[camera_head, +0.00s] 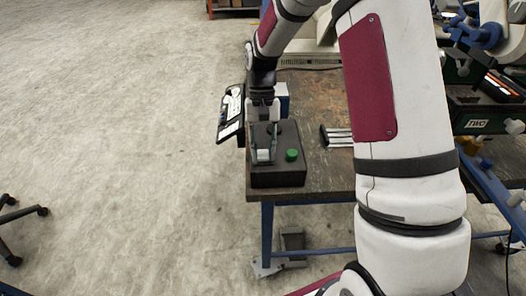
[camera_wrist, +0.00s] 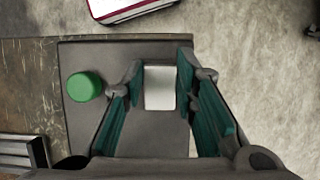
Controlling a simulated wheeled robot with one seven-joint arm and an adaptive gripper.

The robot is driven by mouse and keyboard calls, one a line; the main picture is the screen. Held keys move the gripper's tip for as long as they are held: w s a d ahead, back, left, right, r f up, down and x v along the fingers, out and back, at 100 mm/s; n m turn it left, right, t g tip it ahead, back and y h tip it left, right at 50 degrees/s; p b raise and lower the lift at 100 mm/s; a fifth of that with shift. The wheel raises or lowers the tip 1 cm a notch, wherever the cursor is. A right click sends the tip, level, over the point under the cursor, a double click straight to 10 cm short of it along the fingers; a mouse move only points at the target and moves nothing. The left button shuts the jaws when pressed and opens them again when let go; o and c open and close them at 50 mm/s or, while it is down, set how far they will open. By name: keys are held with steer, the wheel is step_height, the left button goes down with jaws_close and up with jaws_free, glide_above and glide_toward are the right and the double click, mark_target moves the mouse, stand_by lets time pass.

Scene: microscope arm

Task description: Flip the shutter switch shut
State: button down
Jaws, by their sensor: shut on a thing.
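A dark grey box (camera_head: 279,176) sits at the table's near left corner, and its top also shows in the wrist view (camera_wrist: 108,58). On it are a white block-like switch (camera_head: 263,156) and a round green button (camera_head: 292,155). In the wrist view the white switch (camera_wrist: 160,88) lies between my teal fingers, with the green button (camera_wrist: 84,86) to the left. My gripper (camera_head: 263,148) points down over the box and is shut on the switch (camera_wrist: 160,80). The switch's exact tilt cannot be told.
A dark holder with several silver bars (camera_head: 338,137) lies right of the box, partly in the wrist view (camera_wrist: 18,151). A dark-framed panel (camera_head: 232,110) stands beyond the table's left edge. A blue-and-white box (camera_head: 282,98) is behind my gripper. The wooden tabletop (camera_head: 315,100) has bare room.

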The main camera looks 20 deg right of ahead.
steer(key=c, duration=1.3)
jaws_free()
steer(key=shift+w, duration=0.1)
steer(key=v, duration=1.2)
steer(key=shift+r, duration=0.1)
